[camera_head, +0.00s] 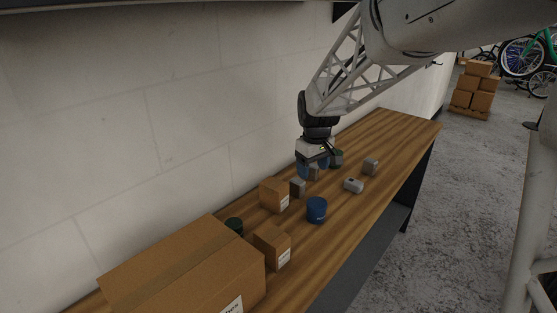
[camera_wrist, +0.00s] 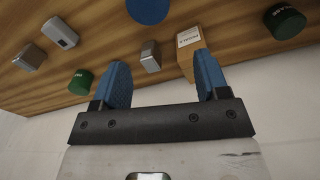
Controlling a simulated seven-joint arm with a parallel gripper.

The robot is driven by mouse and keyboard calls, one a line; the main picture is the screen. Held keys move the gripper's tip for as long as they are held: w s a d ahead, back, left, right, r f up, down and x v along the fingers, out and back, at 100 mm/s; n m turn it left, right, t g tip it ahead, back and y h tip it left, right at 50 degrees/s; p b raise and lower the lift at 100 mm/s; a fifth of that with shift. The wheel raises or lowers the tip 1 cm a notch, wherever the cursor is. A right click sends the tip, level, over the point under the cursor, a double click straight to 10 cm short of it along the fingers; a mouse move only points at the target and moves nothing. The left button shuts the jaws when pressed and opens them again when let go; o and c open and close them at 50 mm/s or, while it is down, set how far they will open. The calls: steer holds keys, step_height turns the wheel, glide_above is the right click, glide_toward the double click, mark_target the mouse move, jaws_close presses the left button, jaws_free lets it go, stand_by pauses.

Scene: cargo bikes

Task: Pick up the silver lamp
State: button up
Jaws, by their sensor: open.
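Three small silver-grey items lie on the wooden table; I cannot tell for sure which is the lamp. One is a rounded silver piece with a dark spot (camera_head: 353,185), also in the wrist view (camera_wrist: 60,32). A grey block (camera_head: 371,166) stands behind it to the right, at the far left of the wrist view (camera_wrist: 30,58). Another grey block (camera_head: 298,187) stands beside a small carton; in the wrist view (camera_wrist: 150,57) it shows between the finger directions, beyond the tips. My gripper (camera_head: 313,168), with blue fingers (camera_wrist: 162,65), is open and empty above the table near the wall.
A blue can (camera_head: 316,209) stands near the front edge. Green cans (camera_head: 336,158) (camera_head: 235,225) stand near the wall. Small cartons (camera_head: 274,195) (camera_head: 272,246) and a large box (camera_head: 185,270) fill the left. The wall (camera_head: 180,110) runs behind the table; its right end is clear.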

mark_target(297, 188)
steer(key=w+f+n, duration=0.1)
steer(key=w+f, duration=0.2)
steer(key=w, duration=0.1)
steer(key=w+a+f, duration=0.1)
steer(key=w+f, duration=0.2)
steer(key=w, duration=0.1)
steer(key=w+f+n, duration=0.1)
steer(key=w+f, duration=0.2)
steer(key=w, duration=0.2)
steer(key=shift+w+a+f+n+g, duration=0.1)
steer(key=shift+a+f+n+g, duration=0.1)
steer(key=shift+a+n+g, duration=0.15)
steer(key=shift+f, duration=1.25)
steer(key=shift+f, duration=0.1)
steer(key=shift+a+f, duration=0.2)
steer(key=shift+f, duration=2.35)
steer(key=c, duration=1)
steer(key=shift+r, duration=0.15)
steer(key=shift+c, duration=0.2)
